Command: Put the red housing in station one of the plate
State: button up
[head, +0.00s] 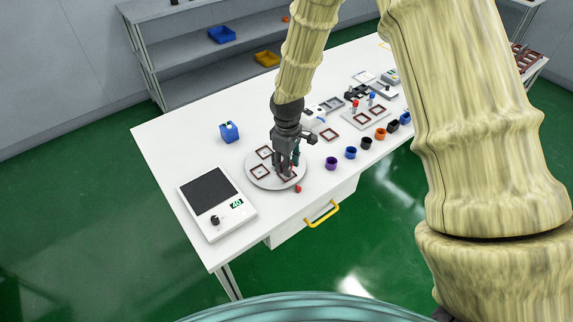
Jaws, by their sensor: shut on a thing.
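The round pale plate (272,184) lies on the white table and bears several brown square frames, the stations. I cannot read which one is station one. My gripper (289,170) points down over the right part of the plate, at the frame there. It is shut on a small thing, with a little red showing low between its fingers. This looks like the red housing, but the fingers hide most of it. I cannot tell whether it touches the frame. A small red piece (298,188) shows at the plate's front edge.
A row of cups, starting with a purple one (331,163), runs to the right. Trays and small parts lie behind them. Bare table lies at the back left.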

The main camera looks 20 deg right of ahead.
jog(key=shift+f, duration=0.9)
jog(key=shift+f, duration=0.15)
jog(key=o, duration=0.7)
jog(key=shift+r, duration=0.2)
jog(key=shift+r+b, duration=1.7)
jog(key=shift+r, duration=4.3)
